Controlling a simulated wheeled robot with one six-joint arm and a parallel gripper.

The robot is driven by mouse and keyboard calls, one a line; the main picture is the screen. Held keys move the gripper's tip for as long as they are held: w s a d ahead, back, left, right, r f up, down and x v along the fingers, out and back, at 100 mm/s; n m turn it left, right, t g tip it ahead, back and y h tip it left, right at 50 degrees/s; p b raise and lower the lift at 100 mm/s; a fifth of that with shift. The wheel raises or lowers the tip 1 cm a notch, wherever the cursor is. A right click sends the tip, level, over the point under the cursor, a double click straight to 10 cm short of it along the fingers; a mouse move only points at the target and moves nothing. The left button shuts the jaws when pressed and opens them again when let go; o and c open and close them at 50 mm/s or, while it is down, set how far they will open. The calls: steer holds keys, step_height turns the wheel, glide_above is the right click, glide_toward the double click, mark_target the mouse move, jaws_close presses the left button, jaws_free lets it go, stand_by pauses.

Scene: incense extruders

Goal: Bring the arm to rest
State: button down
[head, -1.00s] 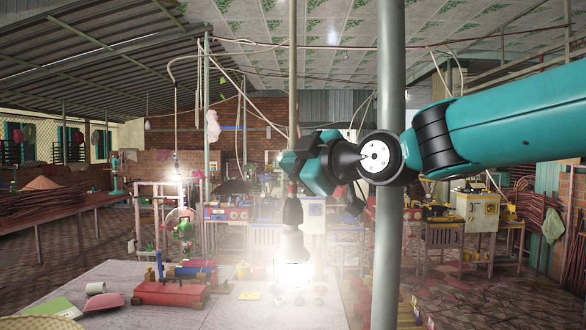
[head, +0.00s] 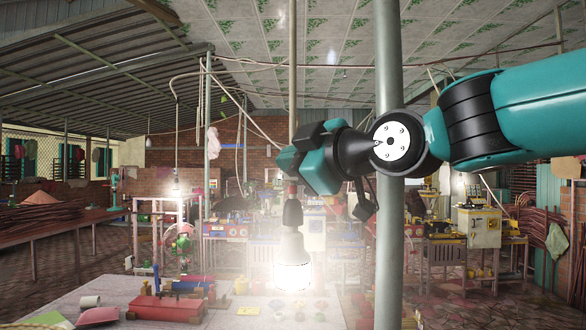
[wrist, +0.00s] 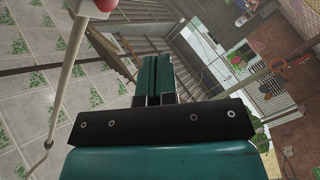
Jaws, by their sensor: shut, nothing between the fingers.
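My arm (head: 545,105), teal with black joints, reaches in from the right edge of the head view and is held up in the air. My gripper (head: 287,160) is at its left end, above the table and apart from anything on it. It is shut and empty. In the wrist view my gripper (wrist: 152,82) shows its two fingers together, with the ceiling and yard beyond.
A lit bulb (head: 293,268) hangs just below my gripper in the picture. A grey post (head: 388,240) stands behind the arm. A table (head: 245,320) below carries a red tool (head: 165,308) and several small pieces. Machines (head: 478,228) stand at the back right.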

steer(key=s+d+f+m+g+h+b, duration=0.1)
steer(key=s+d+f+m+g+h, duration=0.2)
steer(key=f, duration=0.6)
steer(key=s+d+f+m+g+h+b, duration=0.1)
steer(key=s+d+f+m+g, duration=0.15)
steer(key=s+f, duration=0.45)
steer(key=s+d+f+m+g+h, duration=0.1)
steer(key=s+d+f+m+g, duration=0.1)
steer(key=s+f, duration=0.4)
steer(key=s+d+f+m+g+h+b, duration=0.1)
steer(key=s+d+f+m+g+h, duration=0.1)
steer(key=s+d+f, duration=0.4)
step_height(320, 180, down, 4)
steer(key=shift+s+d+r+m+g+h+b, duration=0.1)
steer(key=shift+s+d+m+g+h+b, duration=0.25)
steer(key=shift+s+m+g, duration=0.6)
steer(key=shift+w+d, duration=0.1)
steer(key=shift+w, duration=0.1)
